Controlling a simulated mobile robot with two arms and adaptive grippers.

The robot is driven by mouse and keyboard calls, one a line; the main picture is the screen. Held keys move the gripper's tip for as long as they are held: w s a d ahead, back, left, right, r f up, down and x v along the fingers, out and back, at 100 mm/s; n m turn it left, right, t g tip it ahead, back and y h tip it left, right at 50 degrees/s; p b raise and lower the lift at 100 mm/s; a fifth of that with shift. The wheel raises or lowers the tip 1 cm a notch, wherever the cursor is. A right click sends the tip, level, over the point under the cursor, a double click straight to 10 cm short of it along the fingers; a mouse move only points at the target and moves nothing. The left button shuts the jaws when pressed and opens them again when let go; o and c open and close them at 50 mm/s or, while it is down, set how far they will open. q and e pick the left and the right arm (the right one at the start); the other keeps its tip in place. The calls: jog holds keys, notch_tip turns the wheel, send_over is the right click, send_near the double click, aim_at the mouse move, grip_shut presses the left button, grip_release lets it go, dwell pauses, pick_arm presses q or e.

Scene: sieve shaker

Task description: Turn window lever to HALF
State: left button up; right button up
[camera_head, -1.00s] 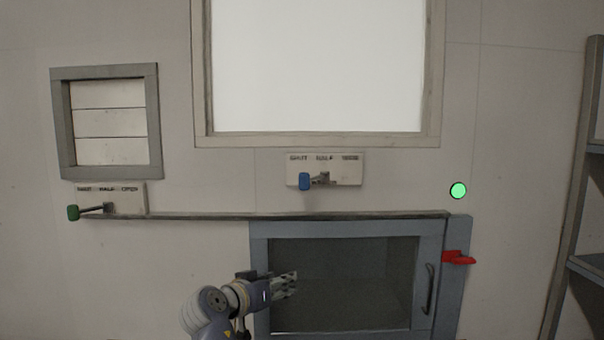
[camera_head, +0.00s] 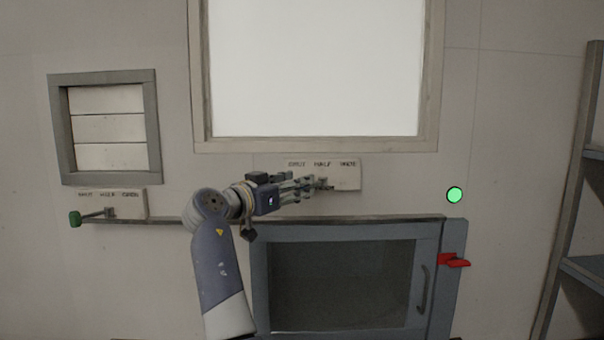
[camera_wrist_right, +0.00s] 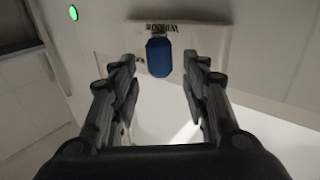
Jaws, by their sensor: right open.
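The window lever's plate (camera_head: 347,176), with lettering of which HALF is the middle word, is on the wall under the large window (camera_head: 315,70). The lever's pivot (camera_head: 323,184) shows beside my fingers; its blue knob is hidden there in the head view. My right gripper (camera_head: 306,185) is at the plate's left part. In the right wrist view the blue knob (camera_wrist_right: 158,58) is between the tips of my open right gripper (camera_wrist_right: 162,65), with gaps on both sides. My left gripper is not in view.
A green-knobbed lever (camera_head: 76,218) with its own plate is under a louvred vent (camera_head: 108,128) at left. A ledge (camera_head: 165,219) runs along the wall. A green disc (camera_head: 454,195) is at right.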

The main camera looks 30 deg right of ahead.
jog(key=shift+p+x, duration=0.4)
jog(key=shift+x, duration=0.7)
jog(key=shift+w+d, duration=0.2)
jog(key=shift+d, duration=0.15)
jog(key=shift+c, duration=0.4)
grip_shut()
jog(key=shift+s, duration=0.1)
jog(key=shift+f, duration=0.1)
